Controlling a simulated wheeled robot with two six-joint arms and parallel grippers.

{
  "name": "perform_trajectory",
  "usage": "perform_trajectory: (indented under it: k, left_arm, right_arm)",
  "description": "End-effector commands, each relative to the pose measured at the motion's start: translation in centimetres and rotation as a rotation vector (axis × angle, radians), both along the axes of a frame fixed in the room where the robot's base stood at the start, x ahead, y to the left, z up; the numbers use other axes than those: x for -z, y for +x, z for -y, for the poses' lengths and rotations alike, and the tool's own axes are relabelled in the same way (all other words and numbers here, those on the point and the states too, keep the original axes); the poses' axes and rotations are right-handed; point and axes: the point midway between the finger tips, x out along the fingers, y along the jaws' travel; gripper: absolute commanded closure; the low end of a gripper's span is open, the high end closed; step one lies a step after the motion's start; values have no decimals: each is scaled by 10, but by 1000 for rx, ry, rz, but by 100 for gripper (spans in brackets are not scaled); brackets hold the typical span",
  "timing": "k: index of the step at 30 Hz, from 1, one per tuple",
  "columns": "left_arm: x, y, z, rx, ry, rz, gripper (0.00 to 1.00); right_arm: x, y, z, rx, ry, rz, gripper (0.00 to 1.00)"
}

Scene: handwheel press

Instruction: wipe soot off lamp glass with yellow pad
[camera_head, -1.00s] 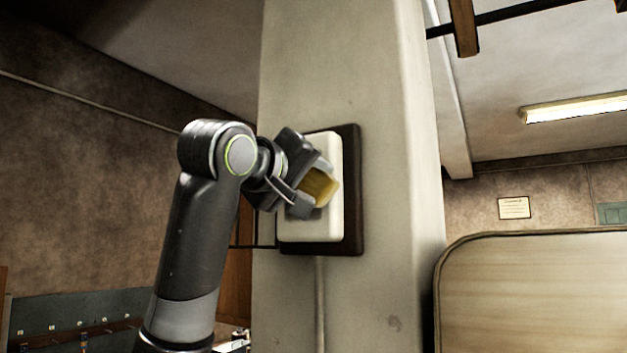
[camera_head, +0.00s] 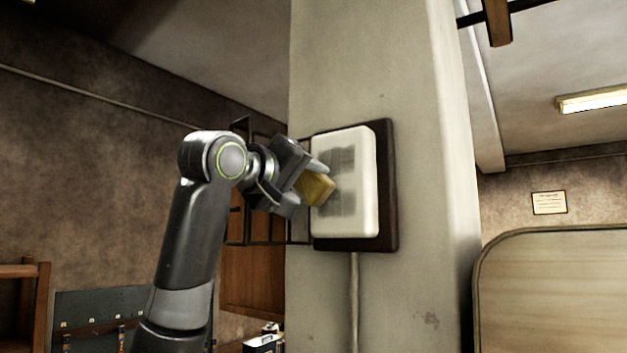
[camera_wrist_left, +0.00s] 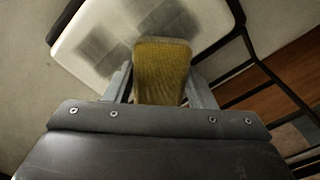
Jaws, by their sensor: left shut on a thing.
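The lamp glass (camera_head: 357,190) is a white rounded panel in a dark frame (camera_head: 388,185) on the pillar. Grey soot patches show on its left and middle part; they also show on the lamp glass in the left wrist view (camera_wrist_left: 130,62). My left gripper (camera_head: 305,186) is shut on the yellow pad (camera_head: 317,187). The pad is in front of the left part of the glass; I cannot tell whether it touches. My right gripper is not in view.
The lamp hangs on a pale pillar (camera_head: 420,150), with a conduit (camera_head: 354,300) running down below it. A dark metal rack stands behind my left arm. A pale, dark-edged board (camera_head: 550,290) is at the lower right.

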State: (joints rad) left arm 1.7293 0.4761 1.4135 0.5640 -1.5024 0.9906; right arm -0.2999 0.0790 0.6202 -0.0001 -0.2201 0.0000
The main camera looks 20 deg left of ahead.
Motion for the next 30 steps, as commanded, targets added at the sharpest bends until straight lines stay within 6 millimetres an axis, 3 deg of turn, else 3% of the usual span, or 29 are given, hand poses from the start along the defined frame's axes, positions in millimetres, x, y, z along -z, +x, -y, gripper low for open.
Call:
perform_trajectory:
  k: [14,30]
  left_arm:
    - [-23,-1,3,1,0,1,69]
    - [-22,-15,38,3,0,0,69]
  right_arm:
    - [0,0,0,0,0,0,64]
    - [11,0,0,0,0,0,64]
